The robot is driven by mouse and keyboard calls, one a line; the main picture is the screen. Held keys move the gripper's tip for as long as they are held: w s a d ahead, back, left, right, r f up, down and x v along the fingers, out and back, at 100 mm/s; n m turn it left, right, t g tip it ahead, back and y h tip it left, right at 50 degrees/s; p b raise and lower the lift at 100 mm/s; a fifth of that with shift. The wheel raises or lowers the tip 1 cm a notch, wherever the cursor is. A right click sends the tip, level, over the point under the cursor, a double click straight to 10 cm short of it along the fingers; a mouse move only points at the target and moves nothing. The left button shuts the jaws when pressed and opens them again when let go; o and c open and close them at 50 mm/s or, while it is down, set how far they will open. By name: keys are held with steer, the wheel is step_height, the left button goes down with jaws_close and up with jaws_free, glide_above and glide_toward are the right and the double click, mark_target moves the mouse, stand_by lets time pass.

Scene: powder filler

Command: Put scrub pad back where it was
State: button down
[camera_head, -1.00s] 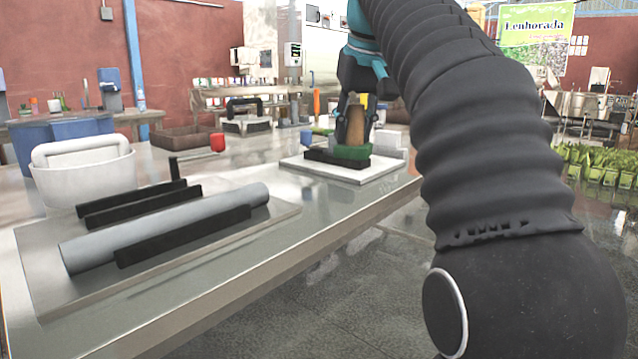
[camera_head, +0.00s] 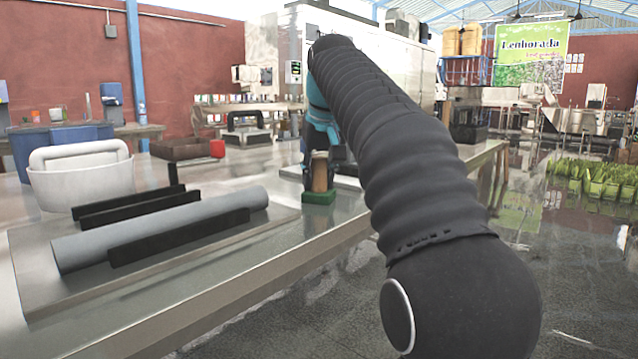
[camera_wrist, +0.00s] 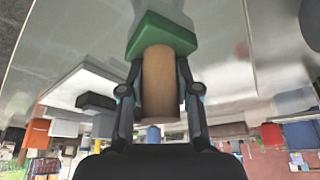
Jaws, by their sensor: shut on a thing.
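The scrub pad has a green pad (camera_head: 319,197) and a tan handle (camera_head: 320,175). My gripper (camera_head: 318,160) is shut on the handle, and the green part faces down close to the metal table. I cannot tell whether it touches the table. In the wrist view my gripper (camera_wrist: 160,100) has one finger on each side of the tan handle (camera_wrist: 159,75), with the green pad (camera_wrist: 163,35) beyond. A white board (camera_wrist: 62,85) with a black holder (camera_wrist: 95,102) lies beside the pad in that view. My arm hides most of that board in the head view.
A grey plate (camera_head: 40,300) carries a grey roller (camera_head: 160,228) between black bars (camera_head: 180,238) at the front left. A white bucket (camera_head: 85,180) stands behind it. A brown tray (camera_head: 185,148) and a red block (camera_head: 217,149) are farther back. The table's front edge (camera_head: 250,290) is near.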

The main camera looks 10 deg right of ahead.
steer(key=shift+f, duration=0.1)
steer(key=c, duration=0.8)
jaws_free()
steer(key=shift+s+r+p, duration=0.1)
steer(key=shift+r+p, duration=0.2)
steer(key=shift+r, duration=0.25)
steer(key=p+v, duration=0.4)
steer(key=v, duration=0.7)
steer(key=shift+s+r, duration=0.1)
